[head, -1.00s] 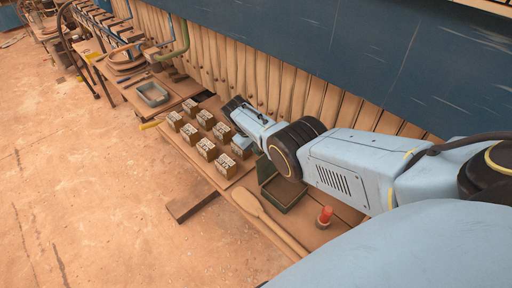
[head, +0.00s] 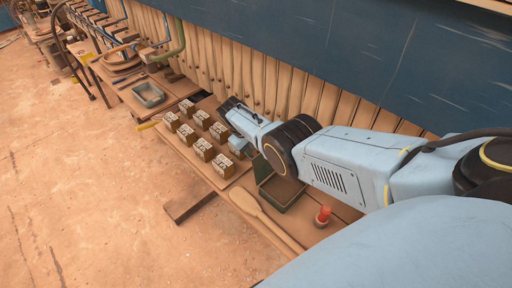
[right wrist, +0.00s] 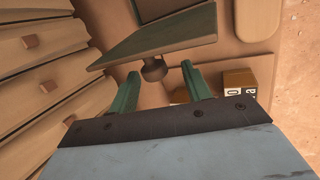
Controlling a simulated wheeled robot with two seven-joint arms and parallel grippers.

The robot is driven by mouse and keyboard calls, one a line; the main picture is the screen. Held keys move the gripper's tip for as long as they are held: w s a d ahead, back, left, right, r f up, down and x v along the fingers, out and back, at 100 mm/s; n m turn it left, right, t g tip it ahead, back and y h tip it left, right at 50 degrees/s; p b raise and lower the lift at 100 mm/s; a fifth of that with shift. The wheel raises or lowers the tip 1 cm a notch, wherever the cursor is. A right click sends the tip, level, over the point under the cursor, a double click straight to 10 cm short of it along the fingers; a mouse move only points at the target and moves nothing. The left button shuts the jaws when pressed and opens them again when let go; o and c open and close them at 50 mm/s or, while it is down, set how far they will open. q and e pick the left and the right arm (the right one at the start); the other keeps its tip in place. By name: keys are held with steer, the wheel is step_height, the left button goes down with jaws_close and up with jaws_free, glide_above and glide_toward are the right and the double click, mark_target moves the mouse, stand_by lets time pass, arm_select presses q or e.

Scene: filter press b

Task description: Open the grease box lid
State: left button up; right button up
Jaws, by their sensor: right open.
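The green grease box (head: 281,191) stands on the bench with its top open and its brownish inside showing. Its green lid (head: 262,167) stands raised at the box's left side, and in the right wrist view the lid (right wrist: 160,38) is a tilted slab with a round knob (right wrist: 153,69). My right gripper (head: 245,152) is at the lid's outer side, its fingers mostly hidden in the head view. In the right wrist view its two green fingers (right wrist: 160,80) are apart, one on either side of the knob; contact cannot be told. My left gripper is not in view.
Several small labelled boxes (head: 187,134) stand left of my right gripper. A wooden paddle (head: 262,217) lies along the front edge, and a red-topped item (head: 323,215) stands right of the box. Upright press plates (head: 270,84) line the back. A grey tray (head: 149,95) lies farther left.

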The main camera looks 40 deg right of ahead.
steer(key=p+v, duration=0.4)
steer(key=v, duration=0.9)
steer(key=shift+r, duration=0.15)
